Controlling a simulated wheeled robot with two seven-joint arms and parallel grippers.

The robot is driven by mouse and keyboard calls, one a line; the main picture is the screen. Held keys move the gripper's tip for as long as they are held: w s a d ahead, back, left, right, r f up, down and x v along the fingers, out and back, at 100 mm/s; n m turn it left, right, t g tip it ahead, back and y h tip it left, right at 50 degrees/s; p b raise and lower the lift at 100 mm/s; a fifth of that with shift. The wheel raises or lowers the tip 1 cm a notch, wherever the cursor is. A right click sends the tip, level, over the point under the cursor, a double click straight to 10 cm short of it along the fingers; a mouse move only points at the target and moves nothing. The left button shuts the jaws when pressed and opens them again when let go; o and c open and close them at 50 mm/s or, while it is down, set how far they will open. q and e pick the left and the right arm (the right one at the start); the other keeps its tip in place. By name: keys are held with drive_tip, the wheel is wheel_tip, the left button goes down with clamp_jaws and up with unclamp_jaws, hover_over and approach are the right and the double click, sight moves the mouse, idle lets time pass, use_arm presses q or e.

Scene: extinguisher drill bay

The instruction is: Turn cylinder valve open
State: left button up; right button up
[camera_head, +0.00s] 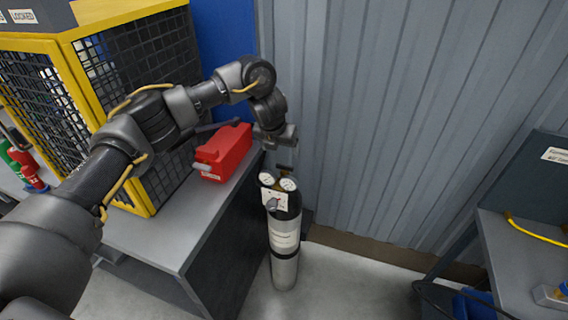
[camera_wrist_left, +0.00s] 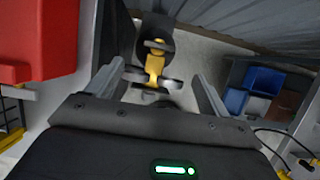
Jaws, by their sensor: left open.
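The gas cylinder (camera_head: 284,262), grey with a black top and a white label, stands upright on the floor beside the bench. Two round gauges (camera_head: 289,184) and a regulator sit at its top. Its brass valve (camera_wrist_left: 154,66) shows in the left wrist view, with the dark cylinder top beyond. My left gripper (camera_head: 284,152) is just above the valve, pointing down. In the left wrist view its two fingers (camera_wrist_left: 157,74) are spread, one on each side of the valve area, with no clear contact. My right gripper is not in view.
A red box (camera_head: 224,153) lies on the grey bench (camera_head: 160,238) left of the cylinder, close to my left forearm. A yellow mesh cage (camera_head: 150,60) stands behind. A corrugated wall (camera_head: 400,110) is behind the cylinder. Another bench (camera_head: 520,262) is at right; floor between is partly clear.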

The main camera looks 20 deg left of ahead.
use_arm(q)
drive_tip(key=b, duration=0.3)
hover_over(285, 165)
drive_tip(key=s, duration=0.3)
wheel_tip(285, 165, down, 6)
drive_tip(key=w+f, duration=0.1)
drive_tip(key=w+f+p, duration=0.1)
drive_tip(key=shift+a+f, duration=0.1)
drive_tip(key=shift+f, duration=0.3)
drive_tip(key=shift+w+f, duration=0.3)
drive_tip(key=shift+f, duration=0.3)
drive_tip(key=shift+c, duration=0.4)
drive_tip(key=c, duration=0.9)
